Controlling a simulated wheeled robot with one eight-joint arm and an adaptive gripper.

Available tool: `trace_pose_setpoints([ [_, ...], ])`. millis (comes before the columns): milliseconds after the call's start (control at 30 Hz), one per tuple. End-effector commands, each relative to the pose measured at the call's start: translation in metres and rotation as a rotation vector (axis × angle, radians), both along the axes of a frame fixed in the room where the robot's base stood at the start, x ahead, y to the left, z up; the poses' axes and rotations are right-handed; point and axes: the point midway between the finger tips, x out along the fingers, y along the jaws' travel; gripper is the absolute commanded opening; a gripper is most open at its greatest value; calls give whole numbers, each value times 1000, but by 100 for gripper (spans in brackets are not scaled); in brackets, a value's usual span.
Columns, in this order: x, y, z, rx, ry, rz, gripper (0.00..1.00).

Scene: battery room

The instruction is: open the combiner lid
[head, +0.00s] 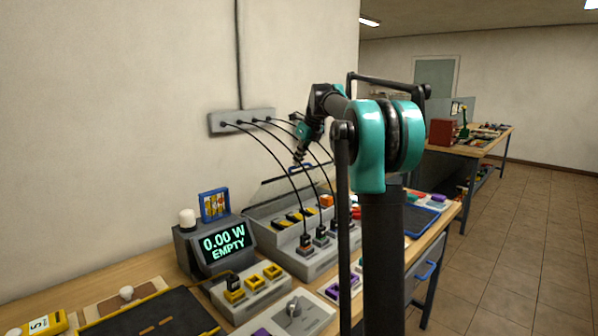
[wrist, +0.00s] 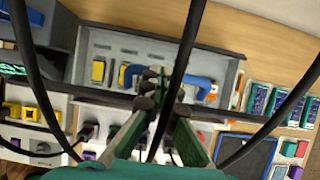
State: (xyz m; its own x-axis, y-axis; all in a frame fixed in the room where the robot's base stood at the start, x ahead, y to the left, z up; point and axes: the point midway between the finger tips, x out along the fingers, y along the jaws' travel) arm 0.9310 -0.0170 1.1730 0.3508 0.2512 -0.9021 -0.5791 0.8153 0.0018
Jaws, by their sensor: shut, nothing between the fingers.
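The combiner (head: 262,212) is a long pale grey box on the bench, in the middle of the head view. It also shows in the wrist view (wrist: 232,72), where yellow blocks and a blue curved part are visible inside its walls. A thin dark bar (head: 275,181) stands above the box in the head view; whether it belongs to the lid I cannot tell. The lid's exact angle is unclear. My gripper (head: 298,161) is above the box, pointing down, with its fingers shut and empty.
Black cables run from a wall outlet strip (head: 241,121) down past my arm to plugs on the bench. A display (head: 222,243) reads 0.00 W EMPTY, left of the combiner. A blue tray (wrist: 246,153) lies right of the box. Floor at the right is clear.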

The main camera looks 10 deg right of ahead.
Motion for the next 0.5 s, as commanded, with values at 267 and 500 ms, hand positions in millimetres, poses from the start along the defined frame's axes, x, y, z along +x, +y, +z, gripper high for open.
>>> trace_pose_setpoints([
  [267,36,26,18,0,-1,1,0],
  [500,37,27,18,1,-2,0,0],
])
